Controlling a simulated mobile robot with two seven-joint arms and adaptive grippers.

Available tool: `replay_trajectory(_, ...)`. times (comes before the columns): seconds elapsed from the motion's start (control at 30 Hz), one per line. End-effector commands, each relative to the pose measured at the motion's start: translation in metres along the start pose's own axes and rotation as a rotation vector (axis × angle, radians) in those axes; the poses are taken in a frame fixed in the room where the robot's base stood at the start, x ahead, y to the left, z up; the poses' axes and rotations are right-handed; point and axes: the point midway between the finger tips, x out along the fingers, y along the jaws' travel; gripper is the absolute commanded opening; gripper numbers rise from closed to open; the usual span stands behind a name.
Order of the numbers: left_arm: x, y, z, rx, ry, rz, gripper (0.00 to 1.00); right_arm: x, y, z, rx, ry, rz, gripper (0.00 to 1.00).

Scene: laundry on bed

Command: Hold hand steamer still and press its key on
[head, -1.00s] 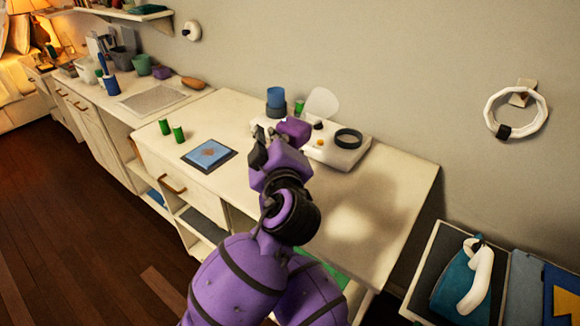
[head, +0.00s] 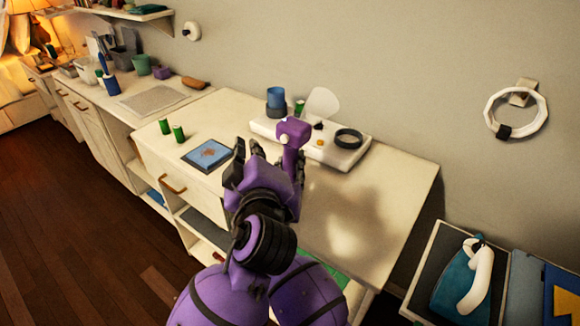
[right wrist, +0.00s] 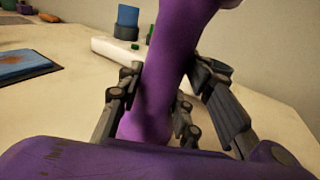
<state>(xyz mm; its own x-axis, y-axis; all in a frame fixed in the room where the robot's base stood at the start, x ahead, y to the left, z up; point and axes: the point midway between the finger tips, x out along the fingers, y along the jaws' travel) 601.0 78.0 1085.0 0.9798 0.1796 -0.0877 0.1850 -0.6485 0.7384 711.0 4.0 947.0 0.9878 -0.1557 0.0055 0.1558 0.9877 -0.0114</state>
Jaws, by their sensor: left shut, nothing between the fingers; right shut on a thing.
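The purple hand steamer (head: 292,132) stands upright above the table, its head at the top and a small pale round spot on its near side. I cannot tell for sure if that spot is the key. My right gripper (head: 301,168) is shut on the steamer's handle, partly hidden behind my left arm. In the right wrist view the dark fingers close on both sides of the purple handle (right wrist: 168,75). My left gripper (head: 243,158) is left of and nearer than the steamer, shut and empty, with its fingertips apart from the spot.
A white table (head: 375,190) lies below. Behind the steamer are a white base unit (head: 338,153) with a black ring, and a blue cup (head: 276,97). The table's right side is clear.

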Motion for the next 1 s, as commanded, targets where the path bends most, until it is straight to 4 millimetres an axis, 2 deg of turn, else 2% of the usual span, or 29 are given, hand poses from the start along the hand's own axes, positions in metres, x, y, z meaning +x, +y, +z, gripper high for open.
replay_trajectory(0.03,0.000,-0.002,0.001,0.000,-0.001,-0.001,0.00,-0.002,-0.001,-0.012,0.001,0.020,-0.001,0.00)
replay_trajectory(0.13,0.000,-0.002,0.002,0.000,-0.001,-0.001,0.00,-0.002,-0.001,-0.012,0.001,0.020,-0.001,0.00)
replay_trajectory(0.17,0.000,-0.002,0.002,0.000,-0.001,-0.001,0.00,-0.002,-0.001,-0.012,0.001,0.020,-0.001,0.35)
replay_trajectory(0.33,0.000,-0.001,0.001,0.000,-0.001,-0.001,0.00,-0.002,-0.001,-0.010,0.001,0.016,-0.001,0.55)
replay_trajectory(0.67,0.000,0.000,0.001,0.000,0.000,0.000,0.00,-0.003,0.000,-0.004,0.001,0.007,0.000,0.55)
replay_trajectory(0.77,0.000,0.000,0.000,0.000,0.000,0.000,0.00,-0.013,-0.001,-0.005,0.001,0.009,-0.001,0.55)
replay_trajectory(1.0,0.000,0.000,0.000,0.000,0.000,0.000,0.00,-0.054,-0.001,-0.006,0.002,0.011,0.000,0.55)
